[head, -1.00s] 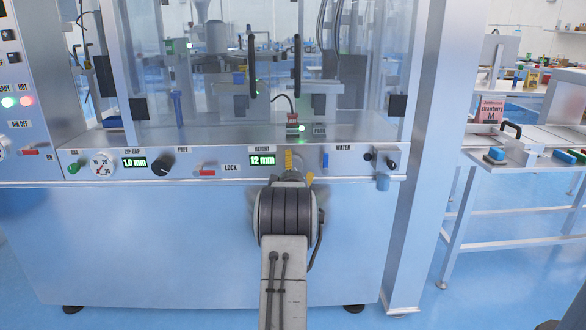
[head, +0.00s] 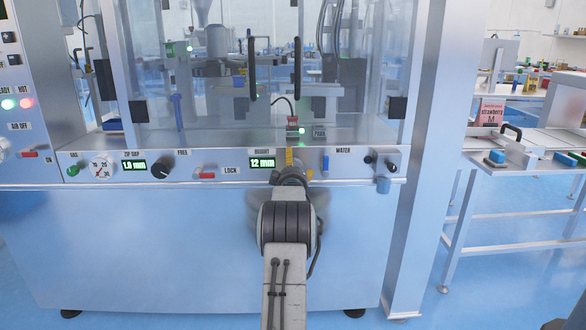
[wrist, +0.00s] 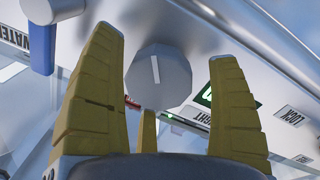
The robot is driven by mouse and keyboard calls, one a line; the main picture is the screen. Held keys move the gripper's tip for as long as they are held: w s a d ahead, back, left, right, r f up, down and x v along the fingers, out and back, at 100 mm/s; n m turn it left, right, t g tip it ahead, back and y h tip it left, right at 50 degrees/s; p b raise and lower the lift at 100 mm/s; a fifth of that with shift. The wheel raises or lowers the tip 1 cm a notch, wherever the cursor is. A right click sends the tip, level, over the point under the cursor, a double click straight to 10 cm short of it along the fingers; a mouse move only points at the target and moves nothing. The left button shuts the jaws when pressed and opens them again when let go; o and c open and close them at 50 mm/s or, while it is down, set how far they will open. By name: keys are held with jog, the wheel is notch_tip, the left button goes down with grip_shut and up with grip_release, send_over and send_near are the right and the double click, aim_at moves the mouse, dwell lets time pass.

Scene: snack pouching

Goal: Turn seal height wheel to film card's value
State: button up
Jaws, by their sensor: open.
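The seal height wheel, a grey round knob (wrist: 158,77) with a white pointer line, sits on the machine's panel in the wrist view. In the head view my gripper (head: 292,165) is at the panel and hides the knob. The height display (head: 262,162) beside it reads 12 mm. A pink card (head: 491,112) with "strawberry" and a large M stands on the right-hand bench; smaller print is unreadable.
A blue lever (wrist: 40,45) by the WATER label is near my left finger in the wrist view. The zip gap dial (head: 102,168), a black knob (head: 162,167) and a red lock switch (head: 206,175) are left along the panel. Clear guard panels rise above.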

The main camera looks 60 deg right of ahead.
jog(key=shift+c, duration=0.4)
jog(key=c, duration=1.1)
